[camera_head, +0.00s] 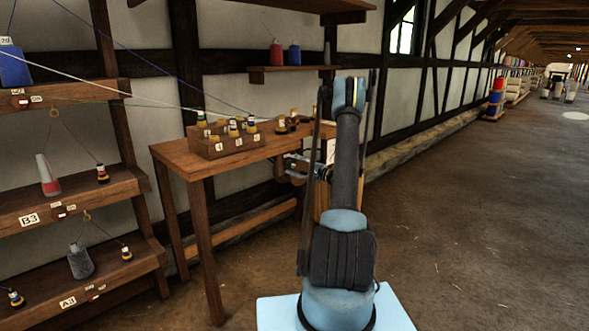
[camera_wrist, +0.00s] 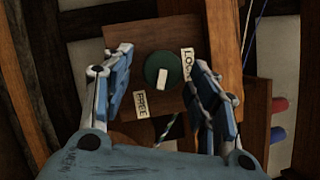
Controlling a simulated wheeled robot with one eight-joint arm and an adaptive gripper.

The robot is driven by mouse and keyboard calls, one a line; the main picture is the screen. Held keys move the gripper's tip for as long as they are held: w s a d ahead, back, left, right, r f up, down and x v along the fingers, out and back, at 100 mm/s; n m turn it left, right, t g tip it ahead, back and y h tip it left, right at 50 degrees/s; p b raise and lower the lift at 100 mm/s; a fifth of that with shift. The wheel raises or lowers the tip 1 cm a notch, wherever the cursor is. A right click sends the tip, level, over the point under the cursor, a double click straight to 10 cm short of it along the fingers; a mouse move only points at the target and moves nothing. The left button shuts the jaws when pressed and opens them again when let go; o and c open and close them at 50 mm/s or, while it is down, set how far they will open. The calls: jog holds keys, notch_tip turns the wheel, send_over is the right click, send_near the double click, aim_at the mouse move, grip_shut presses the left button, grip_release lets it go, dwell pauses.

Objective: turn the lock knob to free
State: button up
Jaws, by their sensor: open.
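The round dark green lock knob (camera_wrist: 153,66) sits on a brown wooden panel (camera_wrist: 220,30) in the wrist view. A short pale bar (camera_wrist: 162,78) lies across its lower part, nearly upright in the picture. A LOCK label (camera_wrist: 188,63) is to the knob's right and a FREE label (camera_wrist: 141,104) is at its lower left. My gripper (camera_wrist: 162,68) is open, with one blue finger on each side of the knob and visible gaps between. In the head view my gripper (camera_head: 297,166) is at the table's right end, partly hidden by my arm; the knob does not show there.
A wooden table (camera_head: 172,155) carries a bobbin tray (camera_head: 225,152) and loose bobbins (camera_head: 283,127). A shelf rack (camera_head: 118,185) with cones and threads stands at the left, and threads cross above the table. Open floor (camera_head: 470,210) lies to the right.

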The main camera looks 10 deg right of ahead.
jog(key=shift+d, duration=0.1)
jog(key=v, duration=1.2)
jog(key=shift+w, duration=0.1)
